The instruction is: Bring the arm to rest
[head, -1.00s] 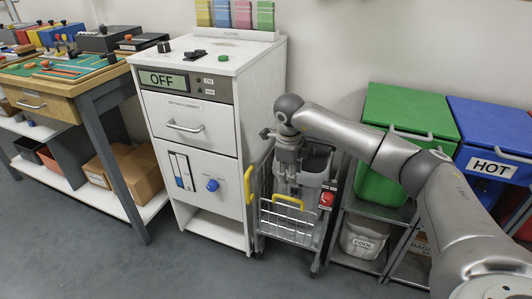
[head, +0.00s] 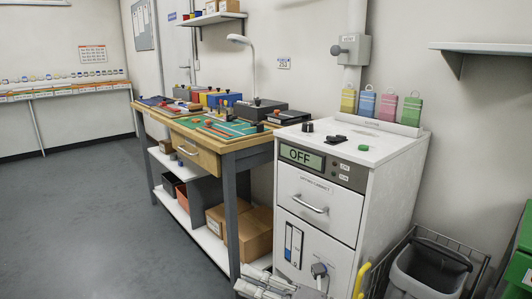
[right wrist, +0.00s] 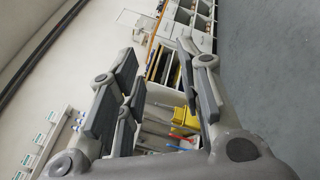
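The task names only the arm. My right gripper (head: 264,284) shows low in the head view, at the bottom edge in front of the white cabinet (head: 385,200). Most of the right arm is out of this view. In the right wrist view, the right gripper (right wrist: 160,90) has its dark-padded fingers spread wide apart, with nothing held between them. Shelving and yellow items show beyond the fingers, at a distance. My left gripper is in neither view now.
The cabinet's display (head: 301,157) reads OFF, and its drawer (head: 318,205) is shut. A wooden workbench (head: 205,158) stands left of it. A grey bin (head: 428,272) in a wire trolley stands at right. The floor (head: 90,215) at left is clear.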

